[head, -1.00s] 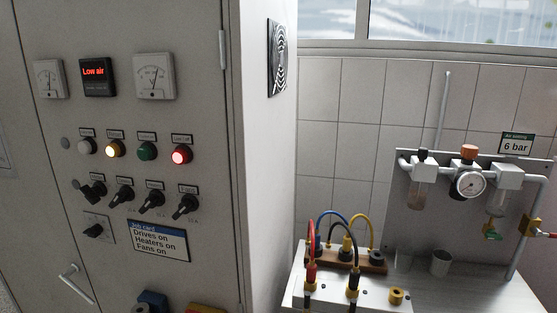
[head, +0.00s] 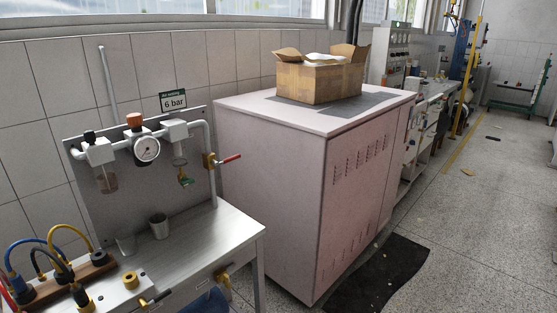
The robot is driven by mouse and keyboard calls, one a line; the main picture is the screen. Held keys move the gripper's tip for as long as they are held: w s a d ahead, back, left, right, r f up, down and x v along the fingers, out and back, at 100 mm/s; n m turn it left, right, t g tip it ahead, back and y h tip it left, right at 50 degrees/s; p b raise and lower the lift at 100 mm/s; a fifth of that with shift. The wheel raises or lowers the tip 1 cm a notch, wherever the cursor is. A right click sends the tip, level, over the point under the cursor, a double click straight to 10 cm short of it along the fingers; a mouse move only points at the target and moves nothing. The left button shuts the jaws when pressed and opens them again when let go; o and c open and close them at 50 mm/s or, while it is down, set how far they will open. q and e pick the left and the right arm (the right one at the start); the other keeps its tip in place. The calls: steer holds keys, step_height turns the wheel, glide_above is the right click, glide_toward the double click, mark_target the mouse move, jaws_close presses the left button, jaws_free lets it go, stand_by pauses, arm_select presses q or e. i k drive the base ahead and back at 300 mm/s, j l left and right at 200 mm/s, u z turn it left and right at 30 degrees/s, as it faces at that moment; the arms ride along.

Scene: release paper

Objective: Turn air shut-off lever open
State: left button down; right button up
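The air shut-off lever (head: 228,160) has a red handle and sits on a brass valve (head: 209,161) on the downpipe, at the right end of the air unit. The handle points out to the right, roughly crosswise to the vertical pipe. The air unit's grey backplate (head: 110,205) also carries a pressure gauge (head: 147,149) with an orange knob above it and filter bowls. A sign (head: 173,101) above reads "Air setting 6 bar". Neither of my grippers is in view.
A large pinkish cabinet (head: 285,190) with an open cardboard box (head: 320,82) stands to the right. A dark mat (head: 380,275) lies on the floor; open floor extends right.

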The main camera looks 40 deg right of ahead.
mark_target(216, 165)
steer(key=z, duration=1.1)
steer(key=i+l, duration=0.15)
steer(key=i+l+z, duration=0.15)
steer(key=i, duration=0.25)
